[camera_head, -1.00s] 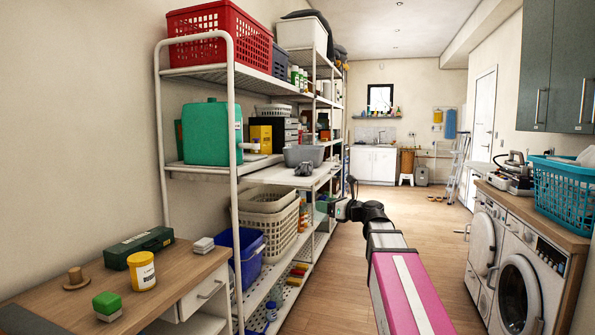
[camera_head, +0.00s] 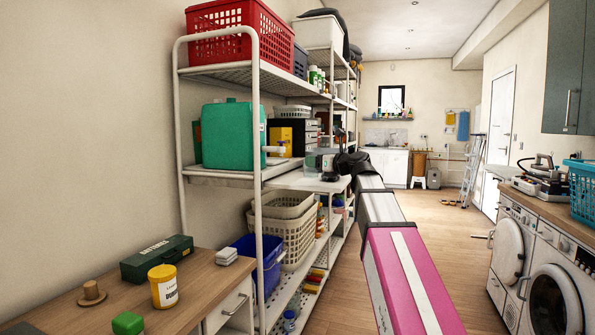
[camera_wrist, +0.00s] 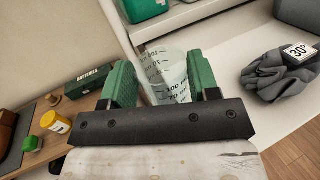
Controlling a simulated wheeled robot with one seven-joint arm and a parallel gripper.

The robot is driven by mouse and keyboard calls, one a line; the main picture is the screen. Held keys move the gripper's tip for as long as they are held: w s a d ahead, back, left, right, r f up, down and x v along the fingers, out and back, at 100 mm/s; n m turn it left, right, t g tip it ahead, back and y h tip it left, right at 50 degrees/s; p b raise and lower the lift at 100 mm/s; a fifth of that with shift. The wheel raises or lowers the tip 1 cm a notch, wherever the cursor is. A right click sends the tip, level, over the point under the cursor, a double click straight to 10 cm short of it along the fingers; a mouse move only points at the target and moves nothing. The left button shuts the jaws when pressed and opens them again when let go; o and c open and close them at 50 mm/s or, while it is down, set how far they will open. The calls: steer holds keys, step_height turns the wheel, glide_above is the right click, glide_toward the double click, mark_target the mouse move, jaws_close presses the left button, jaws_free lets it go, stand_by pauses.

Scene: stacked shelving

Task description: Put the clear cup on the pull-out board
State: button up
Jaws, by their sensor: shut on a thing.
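The clear cup (camera_wrist: 165,72), with dark volume markings, is between the green-padded fingers of my gripper (camera_wrist: 163,90) in the wrist view. My gripper is shut on it. The cup looks tilted in that view, and its lower part is partly hidden by the gripper. The white pull-out board (camera_wrist: 262,122) lies below and to the right, with bare surface in front of a grey cloth. In the head view the board (camera_head: 300,182) juts from the shelving at mid height. My gripper (camera_head: 332,160) is over or near its far part there; the exact height gap cannot be told.
A grey crumpled cloth (camera_wrist: 278,76) with a 30° label lies on the board. A green jerrycan (camera_head: 228,135) stands on the shelf to the left. Beige baskets (camera_head: 285,230) sit below the board. A wooden table (camera_head: 190,290) is at the front left. The aisle floor is clear.

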mark_target(309, 169)
steer(key=x, duration=1.4)
steer(key=shift+w+a, duration=0.1)
steer(key=shift+w, duration=0.2)
steer(key=shift+w+a+f, duration=0.1)
steer(key=shift+a+f, duration=0.05)
steer(key=shift+f, duration=0.75)
steer(key=shift+w+a+f, duration=0.15)
steer(key=shift+a+f, duration=0.05)
steer(key=shift+f, duration=0.7)
steer(key=o, duration=0.9)
steer(key=v, duration=1.2)
